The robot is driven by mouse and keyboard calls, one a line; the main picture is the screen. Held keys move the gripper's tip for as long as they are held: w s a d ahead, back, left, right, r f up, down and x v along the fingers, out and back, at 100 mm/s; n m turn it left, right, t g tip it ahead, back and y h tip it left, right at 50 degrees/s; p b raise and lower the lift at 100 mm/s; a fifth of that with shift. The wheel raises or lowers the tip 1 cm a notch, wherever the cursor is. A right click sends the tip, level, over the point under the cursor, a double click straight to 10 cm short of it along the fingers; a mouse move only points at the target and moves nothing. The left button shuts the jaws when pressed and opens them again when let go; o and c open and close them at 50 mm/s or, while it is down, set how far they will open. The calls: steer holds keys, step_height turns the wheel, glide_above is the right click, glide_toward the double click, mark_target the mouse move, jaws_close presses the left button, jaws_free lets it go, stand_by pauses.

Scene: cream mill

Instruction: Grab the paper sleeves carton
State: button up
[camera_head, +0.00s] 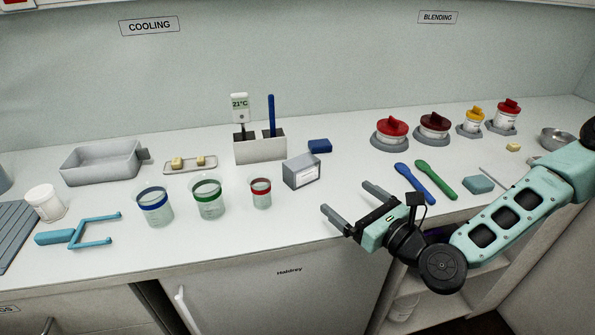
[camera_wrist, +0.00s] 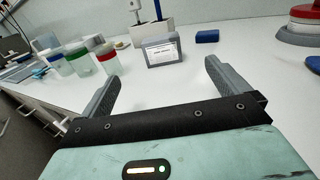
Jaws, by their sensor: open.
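A small grey carton (camera_head: 302,172) with a white label stands upright on the white counter, right of the red-banded beaker. I take it as the paper sleeves carton; its label is too small to read. In the wrist view the carton (camera_wrist: 161,52) shows ahead of my fingers, near the middle, with its labelled face towards me. My gripper (camera_head: 347,198) is open and empty over the counter's front edge, in front and to the right of the carton. The fingers (camera_wrist: 161,70) do not touch the carton; a gap of bare counter lies between.
Beakers with red (camera_head: 261,194), green (camera_head: 207,199) and blue (camera_head: 153,206) bands stand left of the carton. A holder (camera_head: 260,149) with a thermometer is behind it, and a blue block (camera_head: 320,146) behind right. Blue (camera_head: 412,182) and green (camera_head: 436,180) spatulas lie to the right.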

steer(key=p, duration=0.3)
glide_toward(308, 168)
steer(key=x, duration=0.5)
steer(key=shift+w+a+r, duration=0.15)
steer(key=shift+w+r, duration=0.05)
steer(key=shift+r, duration=0.15)
steer(key=shift+f+p+x, duration=0.2)
steer(key=shift+p+x, duration=0.4)
steer(key=shift+x, duration=1)
steer(key=shift+f+p+x, duration=0.2)
steer(key=shift+p+x, duration=0.35)
steer(key=shift+x, duration=1.05)
steer(key=c, duration=1)
